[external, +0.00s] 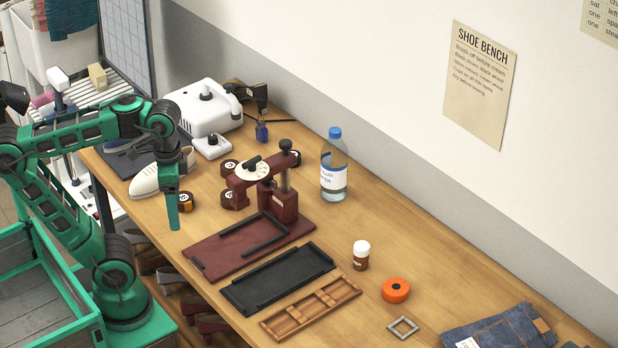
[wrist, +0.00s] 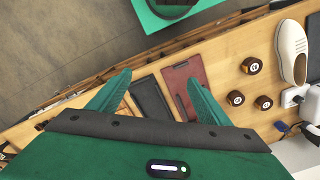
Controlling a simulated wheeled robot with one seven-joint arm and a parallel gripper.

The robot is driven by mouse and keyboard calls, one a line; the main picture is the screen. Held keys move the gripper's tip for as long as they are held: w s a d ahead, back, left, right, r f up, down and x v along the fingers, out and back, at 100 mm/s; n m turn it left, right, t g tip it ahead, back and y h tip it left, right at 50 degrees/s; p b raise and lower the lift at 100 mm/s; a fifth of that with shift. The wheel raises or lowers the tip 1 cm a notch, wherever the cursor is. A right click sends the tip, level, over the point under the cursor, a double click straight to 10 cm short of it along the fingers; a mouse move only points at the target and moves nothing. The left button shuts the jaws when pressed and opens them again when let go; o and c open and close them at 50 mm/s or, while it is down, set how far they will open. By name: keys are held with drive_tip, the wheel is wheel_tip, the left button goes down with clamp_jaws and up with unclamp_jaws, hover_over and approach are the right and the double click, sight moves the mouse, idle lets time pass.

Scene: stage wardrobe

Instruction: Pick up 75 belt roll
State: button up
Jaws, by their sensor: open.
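Several dark belt rolls with pale round labels lie near the white shoe and the press. The wrist view shows three rolls: one (wrist: 251,65), one (wrist: 235,98) and one (wrist: 263,102). Their label numbers are too small to read, so I cannot tell which is 75. My gripper (wrist: 160,76) is open and empty, pointing down above the bench; its fingers also show in the external view (external: 173,210).
A white shoe (external: 148,181), a dark red press (external: 285,203), a white machine (external: 203,107) and a water bottle (external: 334,168) stand around the rolls. A black tray (external: 278,277), an orange roll (external: 396,290) and jeans (external: 500,332) lie farther right.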

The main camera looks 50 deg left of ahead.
wheel_tip(320, 180, up, 8)
drive_tip(key=w+a+f+n+t+h, duration=0.15)
drive_tip(key=w+a, duration=0.25)
drive_tip(key=w, duration=0.4)
drive_tip(key=w+a+f+n+t+h, duration=0.1)
drive_tip(key=w+a+t, duration=0.15)
drive_tip(key=w, duration=0.45)
drive_tip(key=w+a+f+n+t+h, duration=0.15)
drive_tip(key=w+a, duration=0.25)
drive_tip(key=w, duration=0.4)
drive_tip(key=w+a+r+n+t+y, duration=0.1)
drive_tip(key=a+t, duration=0.1)
drive_tip(key=a, duration=0.6)
drive_tip(key=w+a+r+n+t+y, duration=0.1)
drive_tip(key=w+a+t+y, duration=0.15)
drive_tip(key=a, duration=0.55)
drive_tip(key=w+a+r+t, duration=0.1)
drive_tip(key=a+r+t, duration=0.1)
drive_tip(key=a, duration=0.6)
approach(228, 166)
drive_tip(key=shift+s+r, duration=0.65)
drive_tip(key=shift+r, duration=0.1)
drive_tip(key=shift+f, duration=0.3)
drive_tip(key=x, duration=0.5)
drive_tip(key=shift+w+a, duration=0.1)
drive_tip(key=shift+w, duration=0.15)
drive_tip(key=shift+x, duration=2.7)
drive_tip(key=shift+s+f, duration=0.1)
drive_tip(key=shift+f, duration=0.05)
